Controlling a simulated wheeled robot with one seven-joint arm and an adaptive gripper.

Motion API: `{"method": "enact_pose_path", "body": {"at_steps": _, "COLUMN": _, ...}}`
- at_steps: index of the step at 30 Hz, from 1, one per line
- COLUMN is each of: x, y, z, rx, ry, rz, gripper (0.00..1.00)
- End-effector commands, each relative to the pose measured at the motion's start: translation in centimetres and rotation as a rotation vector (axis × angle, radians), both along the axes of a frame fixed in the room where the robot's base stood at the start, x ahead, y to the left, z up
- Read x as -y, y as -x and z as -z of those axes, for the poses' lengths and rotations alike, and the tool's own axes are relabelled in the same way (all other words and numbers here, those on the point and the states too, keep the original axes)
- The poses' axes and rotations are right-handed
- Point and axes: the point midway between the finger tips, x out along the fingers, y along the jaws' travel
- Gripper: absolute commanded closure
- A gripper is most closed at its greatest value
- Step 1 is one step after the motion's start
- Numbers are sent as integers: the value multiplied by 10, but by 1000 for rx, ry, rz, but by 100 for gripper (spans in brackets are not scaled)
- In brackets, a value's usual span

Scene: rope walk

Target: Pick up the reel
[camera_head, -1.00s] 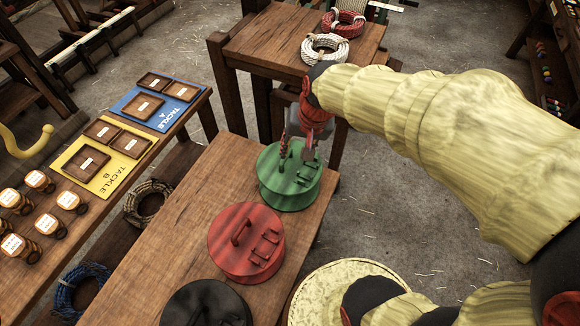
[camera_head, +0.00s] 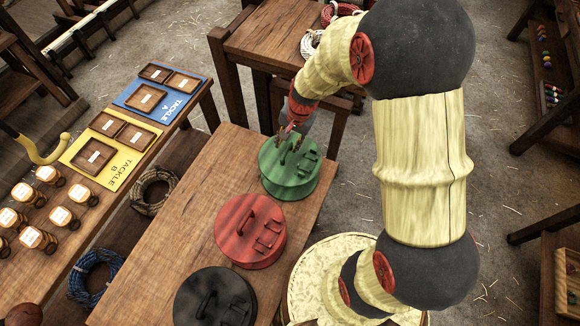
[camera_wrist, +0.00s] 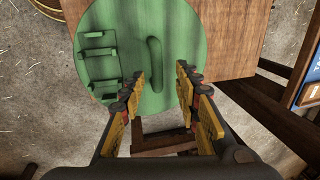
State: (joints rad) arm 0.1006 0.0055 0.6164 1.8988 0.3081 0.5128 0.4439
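My gripper (camera_wrist: 161,82) is open and empty, over the green round drum (camera_head: 289,165) on the wooden bench. The drum has an upright loop handle (camera_wrist: 155,65) and a raised bracket-like fitting on top. In the wrist view the handle stands between and just beyond the two fingertips; I cannot tell the height gap. In the head view my gripper (camera_head: 290,135) partly covers the handle. A red drum (camera_head: 250,230) and a black drum (camera_head: 214,297) of like shape stand nearer on the same bench. No thing is plainly marked as the reel.
The bench (camera_head: 160,255) is bare left of the drums. A side table holds a blue mat (camera_head: 180,107), a yellow mat (camera_head: 118,175), small trays and several labelled spool-like pieces (camera_head: 62,216). Rope coils (camera_head: 335,12) lie on a table behind. A round pale top (camera_head: 305,285) stands right.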

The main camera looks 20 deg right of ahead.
Motion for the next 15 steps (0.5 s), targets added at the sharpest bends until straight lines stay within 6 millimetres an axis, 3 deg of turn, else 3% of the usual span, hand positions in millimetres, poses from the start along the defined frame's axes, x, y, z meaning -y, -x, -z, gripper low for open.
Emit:
{"method": "enact_pose_path", "body": {"at_steps": 6, "x": -4, "y": 1, "z": 34, "rx": -3, "ry": 0, "rz": -1, "gripper": 68}}
{"method": "enact_pose_path", "body": {"at_steps": 15, "x": -5, "y": 0, "z": 37, "rx": -1, "ry": 1, "rz": -1, "gripper": 69}}
